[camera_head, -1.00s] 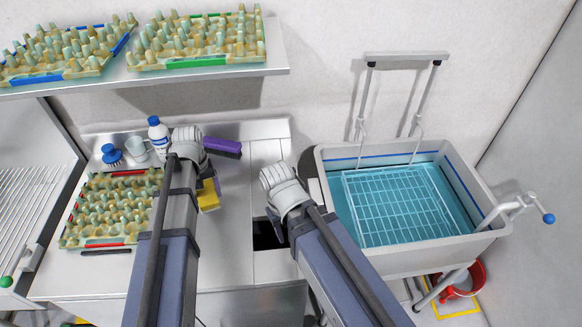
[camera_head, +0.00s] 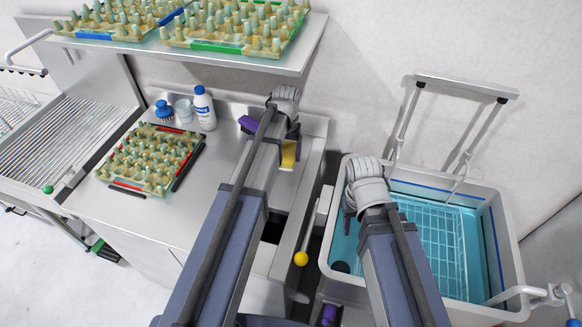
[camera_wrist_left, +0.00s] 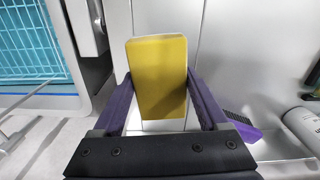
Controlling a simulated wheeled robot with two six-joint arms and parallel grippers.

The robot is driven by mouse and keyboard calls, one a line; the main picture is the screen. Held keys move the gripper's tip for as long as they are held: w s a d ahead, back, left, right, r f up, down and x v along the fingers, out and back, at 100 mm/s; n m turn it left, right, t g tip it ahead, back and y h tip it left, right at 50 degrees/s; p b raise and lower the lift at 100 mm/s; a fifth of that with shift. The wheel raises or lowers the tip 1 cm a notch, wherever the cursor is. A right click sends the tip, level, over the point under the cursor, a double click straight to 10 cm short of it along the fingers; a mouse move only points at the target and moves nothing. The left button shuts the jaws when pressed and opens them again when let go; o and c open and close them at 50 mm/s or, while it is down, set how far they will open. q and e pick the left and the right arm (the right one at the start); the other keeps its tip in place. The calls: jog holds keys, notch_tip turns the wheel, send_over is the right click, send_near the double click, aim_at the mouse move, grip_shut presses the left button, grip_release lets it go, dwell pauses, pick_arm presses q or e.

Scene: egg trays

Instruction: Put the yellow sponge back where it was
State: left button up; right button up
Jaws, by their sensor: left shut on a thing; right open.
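My left gripper (camera_head: 291,140) is shut on the yellow sponge (camera_head: 289,156), over the right part of the steel counter. In the left wrist view the sponge (camera_wrist_left: 160,78) stands upright between the two purple fingers of my left gripper (camera_wrist_left: 160,95). I cannot tell whether the sponge touches the surface behind it. My right gripper (camera_head: 349,215) is open at the left side of the water basin (camera_head: 342,255).
A shelf (camera_head: 300,58) with egg trays hangs above. A dark opening (camera_head: 273,229) lies nearby.

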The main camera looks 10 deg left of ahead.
aim_at(287, 147)
pick_arm(q)
jog(key=w, duration=0.1)
jog(key=w+a+r+m, duration=0.1)
jog(key=shift+w+r, duration=0.1)
jog(key=shift+w, duration=0.25)
notch_tip(287, 147, down, 6)
jog(key=b, duration=0.6)
jog(key=shift+f, duration=0.2)
pick_arm(e)
notch_tip(287, 147, down, 5)
jog(key=shift+f, duration=0.1)
pick_arm(q)
jog(key=shift+f, duration=0.15)
pick_arm(e)
jog(key=shift+f, duration=0.1)
pick_arm(q)
notch_tip(287, 147, down, 3)
jog(key=b, duration=0.3)
jog(key=shift+f+b, duration=0.2)
jog(key=shift+b, duration=0.1)
pick_arm(e)
notch_tip(287, 147, down, 4)
jog(key=shift+r, duration=0.25)
pick_arm(q)
jog(key=shift+f, duration=0.2)
jog(key=o, duration=1.3)
pick_arm(e)
jog(key=shift+f, duration=0.1)
